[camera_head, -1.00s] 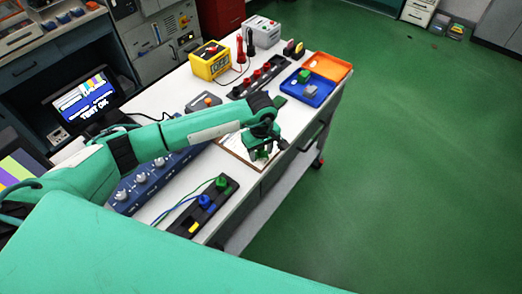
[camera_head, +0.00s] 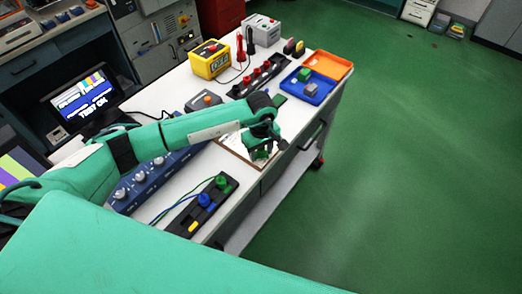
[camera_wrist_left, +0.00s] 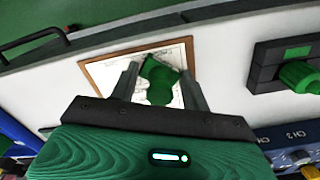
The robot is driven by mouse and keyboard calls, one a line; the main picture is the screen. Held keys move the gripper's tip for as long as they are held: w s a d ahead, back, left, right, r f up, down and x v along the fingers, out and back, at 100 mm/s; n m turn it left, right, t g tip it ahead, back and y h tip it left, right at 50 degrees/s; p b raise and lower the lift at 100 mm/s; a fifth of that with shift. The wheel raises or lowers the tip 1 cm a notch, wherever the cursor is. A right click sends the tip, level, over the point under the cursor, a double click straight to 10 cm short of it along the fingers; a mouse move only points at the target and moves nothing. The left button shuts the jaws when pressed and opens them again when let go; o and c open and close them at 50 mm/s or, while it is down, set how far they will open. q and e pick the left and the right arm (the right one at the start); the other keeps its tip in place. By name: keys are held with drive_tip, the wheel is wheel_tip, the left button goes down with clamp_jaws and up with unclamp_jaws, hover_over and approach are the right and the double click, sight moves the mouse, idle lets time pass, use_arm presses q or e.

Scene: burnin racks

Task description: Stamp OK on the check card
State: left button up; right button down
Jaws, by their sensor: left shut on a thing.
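My left gripper (camera_head: 262,148) is shut on a green stamp (camera_wrist_left: 158,80) over the check card. In the left wrist view the stamp sits between the two grey fingers of the gripper (camera_wrist_left: 160,84). The check card, a white printed sheet on a brown-edged board (camera_wrist_left: 98,72), lies under and around the stamp. In the head view the card (camera_head: 236,147) shows partly beside my gripper, near the table's front edge. I cannot tell whether the stamp's underside touches the card. My right gripper is not in view.
A black block with blue and green plugs (camera_head: 190,216) lies nearer me on the white table. A blue tray (camera_head: 318,98), an orange tray (camera_head: 334,66), a black strip with red knobs (camera_head: 246,90) and a yellow box (camera_head: 209,62) stand beyond. A monitor (camera_head: 82,100) shows "TEST OK".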

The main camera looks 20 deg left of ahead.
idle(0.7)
use_arm(q)
drive_tip(key=shift+s+f+b, duration=0.1)
drive_tip(key=shift+b, duration=0.3)
idle(0.7)
wheel_tip(320, 180, up, 2)
drive_tip(key=shift+p, duration=0.4)
drive_tip(key=shift+r+p, duration=0.85)
drive_tip(key=shift+r, duration=1.7)
